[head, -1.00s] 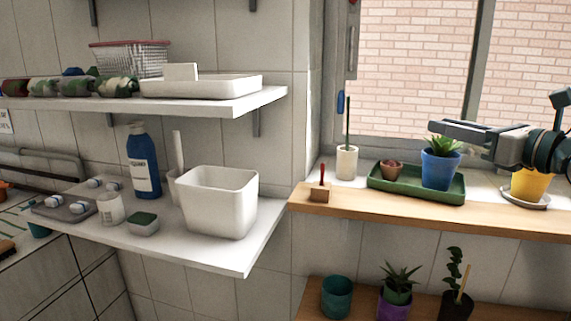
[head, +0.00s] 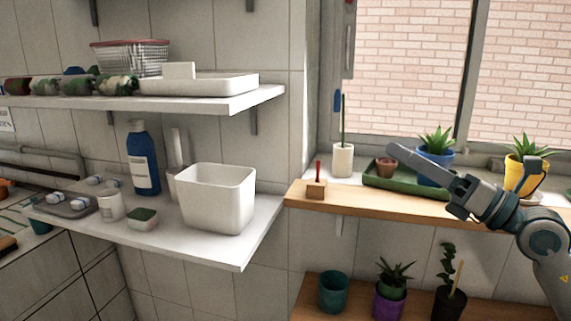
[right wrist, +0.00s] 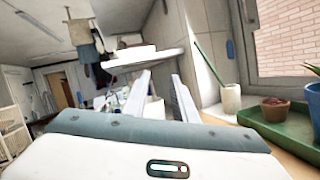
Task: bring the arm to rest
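My right gripper (head: 395,152) reaches in from the right in the head view, over the front of the wooden window ledge (head: 345,199). Its grey fingers point left and overlap the green tray (head: 408,188) and the lower part of the blue pot (head: 444,160) in the picture; I cannot tell the exact gap. In the right wrist view the two fingers (right wrist: 160,78) stand apart with nothing held between them, so the gripper is open. My left gripper is not in view.
A yellow pot (head: 519,173) with a plant stands behind my right forearm. A small red-handled block (head: 317,189) and a white holder (head: 343,160) stand left of the tray. A white bin (head: 216,200) is on the left shelf. Potted plants stand on a lower shelf.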

